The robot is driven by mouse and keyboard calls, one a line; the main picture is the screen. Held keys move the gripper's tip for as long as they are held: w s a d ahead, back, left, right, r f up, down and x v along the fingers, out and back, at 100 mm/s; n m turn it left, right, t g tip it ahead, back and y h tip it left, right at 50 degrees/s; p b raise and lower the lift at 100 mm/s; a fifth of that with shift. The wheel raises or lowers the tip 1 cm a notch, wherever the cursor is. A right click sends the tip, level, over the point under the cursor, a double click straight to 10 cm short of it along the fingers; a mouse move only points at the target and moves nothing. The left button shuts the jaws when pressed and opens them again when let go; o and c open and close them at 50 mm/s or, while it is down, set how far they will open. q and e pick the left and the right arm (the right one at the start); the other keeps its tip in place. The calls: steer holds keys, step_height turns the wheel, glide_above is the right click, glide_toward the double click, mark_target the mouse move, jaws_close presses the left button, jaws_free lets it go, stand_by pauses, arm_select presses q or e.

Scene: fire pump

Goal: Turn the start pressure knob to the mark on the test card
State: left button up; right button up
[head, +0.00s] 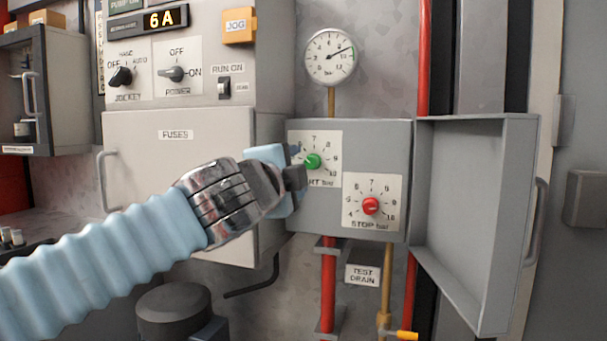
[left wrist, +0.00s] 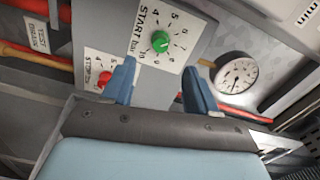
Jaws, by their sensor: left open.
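The green start knob (head: 313,161) sits on a white dial plate on the grey pressure switch box (head: 380,140). In the left wrist view the start knob (left wrist: 160,41) is seen whole, amid a scale running from 4 to 10; its exact setting is too small to read. My left gripper (head: 294,170) is just left of the knob in the head view and covers part of the dial plate. In the left wrist view its open fingers (left wrist: 160,85) point towards the knob, with nothing between them. I cannot make out a test card. My right gripper is out of view.
The red stop knob (head: 371,206) is below right of the start knob. The box's open door (head: 475,220) stands out at the right. A pressure gauge (head: 331,55) is above. The fuses cabinet (head: 150,150) lies behind my left arm. Red pipes (head: 328,285) run below.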

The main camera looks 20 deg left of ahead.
arm_select(q)
steer(key=shift+s+a, duration=0.1)
steer(key=shift+s, duration=2.25)
